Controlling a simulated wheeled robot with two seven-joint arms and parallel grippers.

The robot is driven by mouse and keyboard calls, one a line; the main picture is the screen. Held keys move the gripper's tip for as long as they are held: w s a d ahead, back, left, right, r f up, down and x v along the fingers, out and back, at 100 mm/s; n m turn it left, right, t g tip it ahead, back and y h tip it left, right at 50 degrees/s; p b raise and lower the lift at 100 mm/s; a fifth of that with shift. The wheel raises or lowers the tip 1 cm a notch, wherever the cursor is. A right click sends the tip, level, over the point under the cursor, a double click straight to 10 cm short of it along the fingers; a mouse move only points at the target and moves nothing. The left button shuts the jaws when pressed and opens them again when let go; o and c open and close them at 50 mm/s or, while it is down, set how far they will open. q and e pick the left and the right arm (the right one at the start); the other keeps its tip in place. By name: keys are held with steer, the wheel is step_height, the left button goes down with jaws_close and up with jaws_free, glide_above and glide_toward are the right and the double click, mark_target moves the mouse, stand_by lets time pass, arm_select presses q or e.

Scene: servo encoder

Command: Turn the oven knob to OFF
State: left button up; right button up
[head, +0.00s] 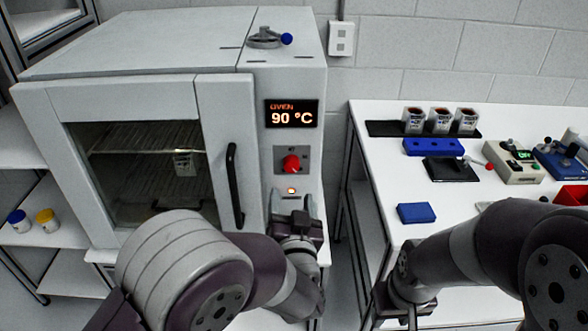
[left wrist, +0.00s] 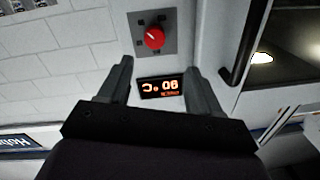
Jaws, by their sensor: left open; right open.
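The red oven knob (head: 291,163) sits on a grey square plate on the oven's right-hand panel, below the display (head: 292,114) reading "OVEN 90 °C". An orange lamp (head: 291,190) glows under it. My left gripper (head: 292,204) is open and empty, just below the knob and apart from it. In the left wrist view the knob (left wrist: 155,38) shows upside down beyond the open fingers (left wrist: 161,68), with a small pale mark on its face; its exact setting is hard to tell. My right gripper (head: 406,310) is open near the bottom edge, low beside the right-hand bench.
The oven door (head: 140,82) is shut, its black handle (head: 233,185) left of the knob. A valve with a blue tip (head: 286,39) is on top. The white bench (head: 385,190) at right holds jars, a blue block (head: 416,213) and devices.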

mark_target(292, 167)
arm_select(q)
steer(key=w, duration=0.9)
steer(key=shift+w+f+p, duration=0.1)
steer(key=shift+w+p, duration=0.15)
steer(key=shift+p, duration=0.1)
steer(key=shift+w+d, duration=0.2)
steer(key=shift+w, duration=0.25)
steer(key=c, duration=1)
